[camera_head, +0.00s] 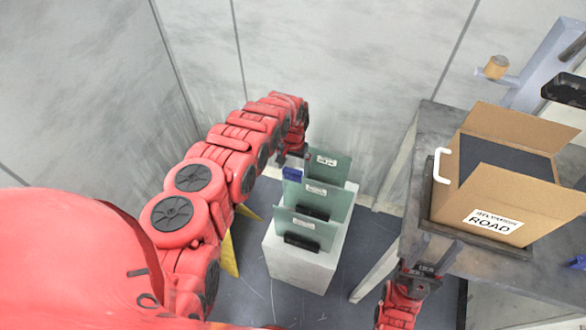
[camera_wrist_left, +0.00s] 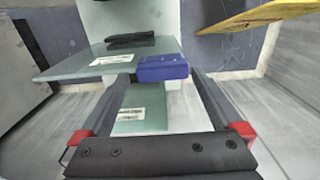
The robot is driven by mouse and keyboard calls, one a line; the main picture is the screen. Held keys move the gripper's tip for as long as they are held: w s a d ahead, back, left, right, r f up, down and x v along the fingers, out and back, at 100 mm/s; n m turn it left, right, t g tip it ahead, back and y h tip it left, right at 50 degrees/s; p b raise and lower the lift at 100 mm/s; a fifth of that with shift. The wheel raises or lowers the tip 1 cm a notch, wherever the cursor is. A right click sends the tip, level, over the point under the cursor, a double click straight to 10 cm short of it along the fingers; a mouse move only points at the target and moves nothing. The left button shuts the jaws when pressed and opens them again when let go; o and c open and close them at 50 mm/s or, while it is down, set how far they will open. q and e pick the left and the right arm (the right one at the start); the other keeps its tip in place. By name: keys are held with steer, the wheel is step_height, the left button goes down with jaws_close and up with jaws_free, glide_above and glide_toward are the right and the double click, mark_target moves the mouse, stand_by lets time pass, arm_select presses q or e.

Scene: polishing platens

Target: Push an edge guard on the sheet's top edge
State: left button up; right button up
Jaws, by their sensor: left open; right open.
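Several greenish glass sheets stand upright on a white block; the middle sheet (camera_head: 305,198) carries a white label. The blue edge guard (camera_head: 292,174) is at that sheet's top edge, at its left corner. In the left wrist view the guard (camera_wrist_left: 163,68) meets the edge of the near sheet (camera_wrist_left: 80,66), beside its label; I cannot tell how fully it is seated. My left gripper (camera_head: 292,155) is open, its fingers on either side of and just short of the guard in the wrist view (camera_wrist_left: 163,82). My right gripper (camera_head: 436,247) is open and empty by the table.
The white block (camera_head: 290,265) stands on the dark floor. Black holders (camera_head: 302,242) grip the sheets' lower parts. A yellow piece (camera_head: 230,258) is left of the block. A grey table (camera_head: 425,150) at right bears a cardboard box (camera_head: 540,195) and a small blue piece (camera_head: 578,262).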

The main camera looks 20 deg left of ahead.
arm_select(q)
step_height(320, 180, up, 15)
steer(key=p, duration=0.2)
steer(key=shift+a+r, duration=0.15)
steer(key=shift+r, duration=0.05)
stand_by(0.7)
